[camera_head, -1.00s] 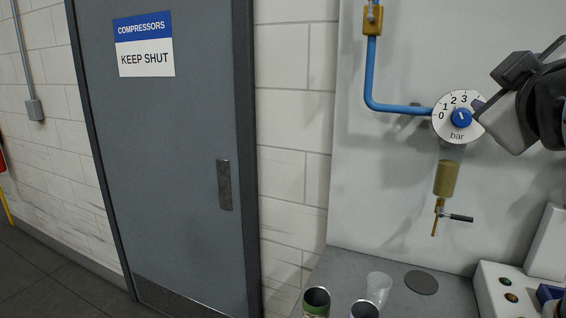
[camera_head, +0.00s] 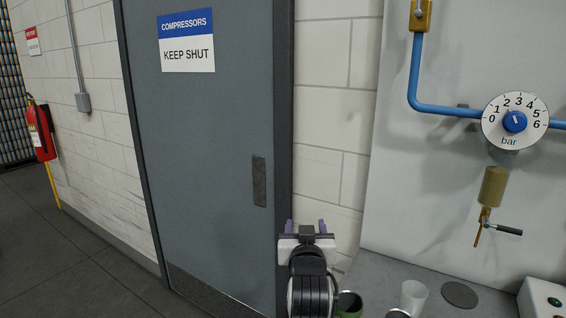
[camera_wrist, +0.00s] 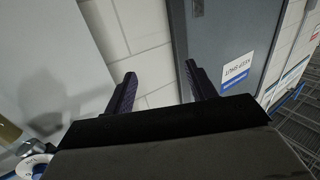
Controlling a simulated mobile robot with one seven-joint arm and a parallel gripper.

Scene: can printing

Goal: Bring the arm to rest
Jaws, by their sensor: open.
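My gripper (camera_head: 307,227) is at the lower middle of the head view, in front of the door's right edge and the tiled wall. Its two purple-grey fingers point away from me and stand apart, with nothing between them. In the wrist view my gripper (camera_wrist: 160,88) shows both dark fingers spread, with wall tiles and the grey door beyond. It is well to the left of the pressure dial (camera_head: 515,121) and touches nothing that I can see.
Below and right of my gripper, a green can (camera_head: 349,304) and a clear cup (camera_head: 413,297) stand on the grey bench (camera_head: 385,271). A grey door (camera_head: 215,130) is behind. A blue pipe (camera_head: 414,75) and a brass valve (camera_head: 484,215) are on the right panel. The left floor is clear.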

